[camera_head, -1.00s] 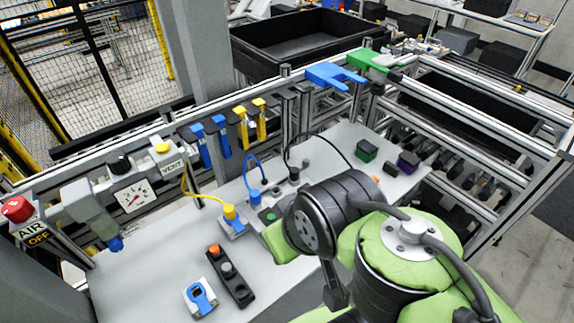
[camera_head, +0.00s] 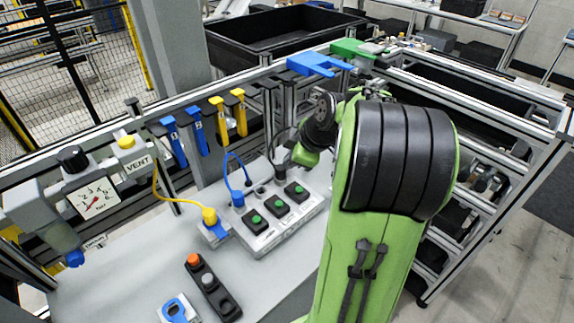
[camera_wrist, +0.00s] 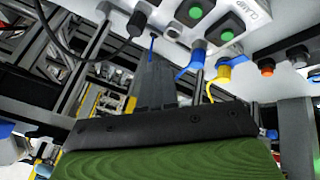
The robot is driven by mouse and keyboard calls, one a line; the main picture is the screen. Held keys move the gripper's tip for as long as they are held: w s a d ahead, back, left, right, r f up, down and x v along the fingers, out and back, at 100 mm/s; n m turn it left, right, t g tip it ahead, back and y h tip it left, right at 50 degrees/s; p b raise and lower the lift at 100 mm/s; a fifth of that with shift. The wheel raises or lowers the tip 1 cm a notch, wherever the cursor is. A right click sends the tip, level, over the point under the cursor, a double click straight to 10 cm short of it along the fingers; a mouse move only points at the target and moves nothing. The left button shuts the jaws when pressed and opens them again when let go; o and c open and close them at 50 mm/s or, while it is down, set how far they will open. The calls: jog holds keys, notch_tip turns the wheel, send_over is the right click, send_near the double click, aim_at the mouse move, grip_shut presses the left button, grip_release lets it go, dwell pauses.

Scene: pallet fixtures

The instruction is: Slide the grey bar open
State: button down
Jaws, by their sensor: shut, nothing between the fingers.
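Two dark grey hanging bars (camera_head: 270,86) are on the rail, right of the yellow levers, in the head view. I cannot tell for sure which grey part is the one named. My gripper (camera_wrist: 152,52) shows in the wrist view as dark grey fingers, shut and empty, pointing towards the underside of the picture's tilted bench. In the head view my arm reaches forward over the bench's right side and hides much of what lies behind it. Contact between the fingers and any bar cannot be seen.
A box with green buttons (camera_head: 278,208) stands on the bench, with blue and yellow cables plugged beside it. Blue levers (camera_head: 173,141) and yellow levers (camera_head: 239,111) hang from the rail. A blue bracket (camera_head: 318,65) and a green block (camera_head: 353,48) sit further right.

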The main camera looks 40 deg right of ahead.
jog(key=s+d+f+n+t+b, duration=0.1)
jog(key=d+f, duration=0.3)
jog(key=d, duration=0.3)
jog(key=shift+d+f, duration=0.25)
jog(key=shift+d, duration=0.15)
jog(key=shift+f, duration=0.1)
jog(key=b+x, duration=0.1)
jog(key=x, duration=0.8)
jog(key=shift+w+f, duration=0.25)
jog(key=shift+f, duration=0.05)
jog(key=w+d, duration=0.2)
jog(key=w, duration=0.1)
jog(key=shift+p, duration=0.3)
jog(key=shift+w+d, duration=0.1)
jog(key=shift+w, duration=0.1)
